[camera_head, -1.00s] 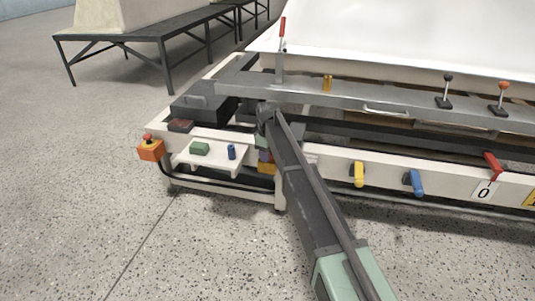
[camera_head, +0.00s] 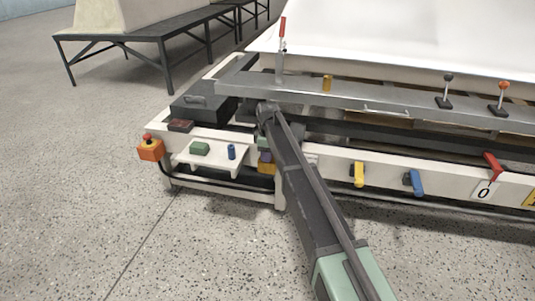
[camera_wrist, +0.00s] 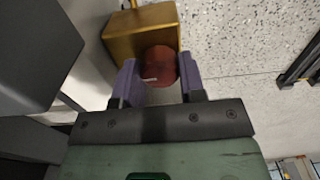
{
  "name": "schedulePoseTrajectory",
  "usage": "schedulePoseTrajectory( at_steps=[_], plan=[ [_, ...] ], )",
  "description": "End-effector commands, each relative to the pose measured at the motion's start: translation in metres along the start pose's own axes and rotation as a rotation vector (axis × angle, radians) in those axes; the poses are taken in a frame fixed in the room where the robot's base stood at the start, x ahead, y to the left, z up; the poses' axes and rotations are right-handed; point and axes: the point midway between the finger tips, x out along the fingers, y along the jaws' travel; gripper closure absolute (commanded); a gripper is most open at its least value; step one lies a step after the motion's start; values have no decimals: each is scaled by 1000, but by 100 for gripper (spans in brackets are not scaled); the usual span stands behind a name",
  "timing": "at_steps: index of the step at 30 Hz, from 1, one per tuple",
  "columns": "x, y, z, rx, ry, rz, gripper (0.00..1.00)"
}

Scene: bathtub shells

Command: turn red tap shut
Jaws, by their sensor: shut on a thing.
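In the wrist view a round red knob (camera_wrist: 161,64) sits against a brass-coloured block (camera_wrist: 140,28). My gripper (camera_wrist: 158,84) has its two purple fingers on either side of the knob and is shut on it. In the head view my gripper (camera_head: 265,156) is at the front frame, just above the yellowish block (camera_head: 267,169); my arm hides much of this spot, and the knob cannot be made out there. A separate red lever handle (camera_head: 493,165) slants above a "0" label at the right of the front rail, away from my gripper.
A yellow lever (camera_head: 359,174) and a blue lever (camera_head: 416,182) stick out of the front rail. A small shelf (camera_head: 205,163) holds a green block (camera_head: 200,148) and a blue cylinder (camera_head: 232,152). An orange button box (camera_head: 150,149) is at the left corner. The floor in front is clear.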

Motion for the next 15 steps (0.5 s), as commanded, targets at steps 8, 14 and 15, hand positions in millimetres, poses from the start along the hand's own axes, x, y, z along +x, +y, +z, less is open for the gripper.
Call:
schedulePoseTrajectory(
  at_steps=[8,14,15],
  plan=[
    [0,0,0,0,0,0,37],
    [-1,0,0,0,0,0,37],
    [-3,0,0,0,0,0,37]
  ],
)
